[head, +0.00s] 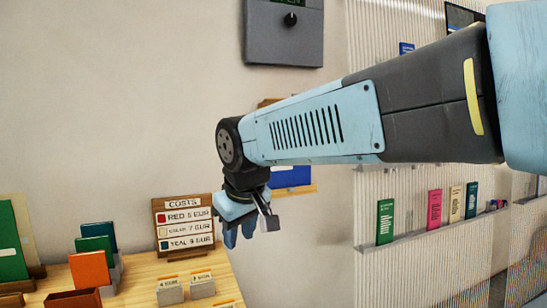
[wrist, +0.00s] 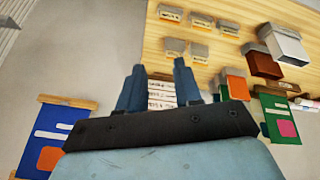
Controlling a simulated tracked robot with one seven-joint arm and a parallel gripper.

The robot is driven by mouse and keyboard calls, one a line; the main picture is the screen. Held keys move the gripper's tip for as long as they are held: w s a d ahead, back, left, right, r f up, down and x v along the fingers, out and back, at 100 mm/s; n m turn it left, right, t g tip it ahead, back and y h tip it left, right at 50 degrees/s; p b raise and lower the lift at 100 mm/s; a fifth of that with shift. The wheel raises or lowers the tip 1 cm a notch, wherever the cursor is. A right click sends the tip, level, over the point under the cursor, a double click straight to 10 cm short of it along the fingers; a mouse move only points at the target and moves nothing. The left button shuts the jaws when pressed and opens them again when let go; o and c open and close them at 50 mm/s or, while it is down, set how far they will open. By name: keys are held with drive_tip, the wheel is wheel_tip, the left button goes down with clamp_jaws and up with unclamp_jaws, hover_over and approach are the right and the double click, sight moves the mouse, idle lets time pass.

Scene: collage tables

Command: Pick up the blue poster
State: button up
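The blue poster (wrist: 62,122) hangs on the wall between wooden bars at the left of the wrist view. It has white strips and an orange square. In the head view the blue poster (head: 291,177) shows only in part behind my arm, with its lower wooden bar visible. My gripper (head: 241,235) points down in front of the wall, to the left of the poster's visible part. In the wrist view my gripper (wrist: 158,80) has its two fingers apart with nothing between them, clear of the poster.
A wooden table (head: 146,274) holds a costs sign (head: 183,226), small labelled blocks (head: 170,291) and coloured cards (head: 90,269). A green poster (wrist: 283,118) is at the right of the wrist view. A wall shelf (head: 440,228) carries several leaflets. A grey box (head: 284,35) hangs above my arm.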

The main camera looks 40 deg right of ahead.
drive_tip(key=w+d+r+n+g+h, duration=0.35)
drive_tip(key=w+d, duration=0.55)
drive_tip(key=w, duration=0.3)
drive_tip(key=w+d+r+n+g+h, duration=0.2)
drive_tip(key=w+d+n+h, duration=0.3)
drive_tip(key=w+d, duration=0.55)
drive_tip(key=w+d+n+g+h, duration=0.35)
drive_tip(key=w+n+h, duration=0.35)
drive_tip(key=w, duration=1.2)
drive_tip(key=shift+m+h, duration=0.45)
drive_tip(key=shift+m, duration=0.2)
drive_tip(key=x, duration=1.3)
drive_tip(key=shift+s+d+f, duration=0.3)
drive_tip(key=shift+d+f, duration=0.05)
drive_tip(key=shift+f, duration=0.05)
drive_tip(key=shift+c, duration=0.4)
clamp_jaws()
